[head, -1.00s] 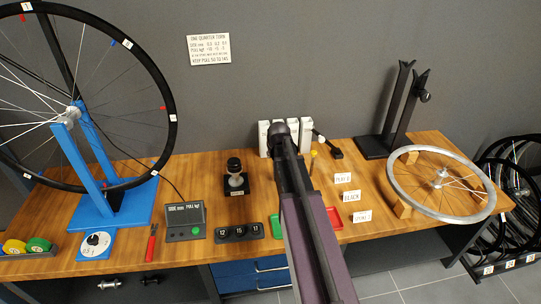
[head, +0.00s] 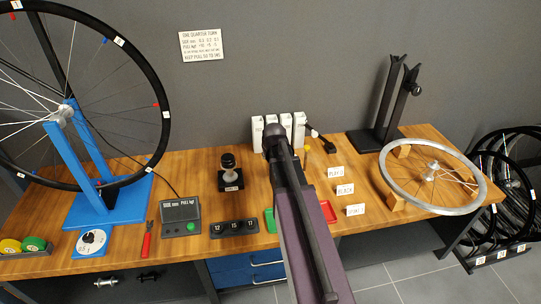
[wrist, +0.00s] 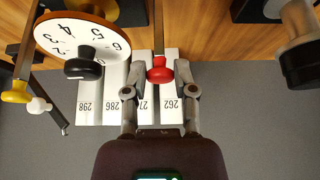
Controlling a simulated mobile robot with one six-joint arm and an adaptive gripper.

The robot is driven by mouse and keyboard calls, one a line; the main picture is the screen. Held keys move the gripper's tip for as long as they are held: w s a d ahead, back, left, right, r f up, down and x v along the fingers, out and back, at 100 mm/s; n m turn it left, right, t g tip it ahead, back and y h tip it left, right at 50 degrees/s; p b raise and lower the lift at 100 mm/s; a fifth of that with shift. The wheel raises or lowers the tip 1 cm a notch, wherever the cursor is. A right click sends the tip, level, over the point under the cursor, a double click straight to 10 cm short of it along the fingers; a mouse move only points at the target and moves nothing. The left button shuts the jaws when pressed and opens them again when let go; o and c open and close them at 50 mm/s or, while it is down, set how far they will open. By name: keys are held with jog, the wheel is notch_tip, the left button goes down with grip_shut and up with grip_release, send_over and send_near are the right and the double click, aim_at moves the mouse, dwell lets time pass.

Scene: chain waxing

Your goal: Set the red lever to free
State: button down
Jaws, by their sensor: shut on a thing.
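The red lever shows in the wrist view as a red rounded knob (wrist: 160,72) on a thin stem that runs up the picture. My gripper (wrist: 160,88) has one finger on each side of this knob and is shut on it. In the head view my own arm covers my gripper and the red lever. Which setting the lever is at cannot be read, and no free mark is legible.
Numbered white boxes (wrist: 88,100) stand close behind the fingers. A white dial (wrist: 84,38) with a black knob and a yellow knob (wrist: 15,92) are to the left. A dark cylinder (wrist: 300,62) is at right. The blue wheel stand (head: 110,205) is at the bench's left.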

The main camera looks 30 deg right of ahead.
jog(key=shift+s+a+f, duration=0.1)
jog(key=shift+s+a, duration=0.05)
jog(key=c, duration=0.5)
grip_release()
jog(key=shift+c, duration=0.2)
jog(key=shift+o, duration=0.4)
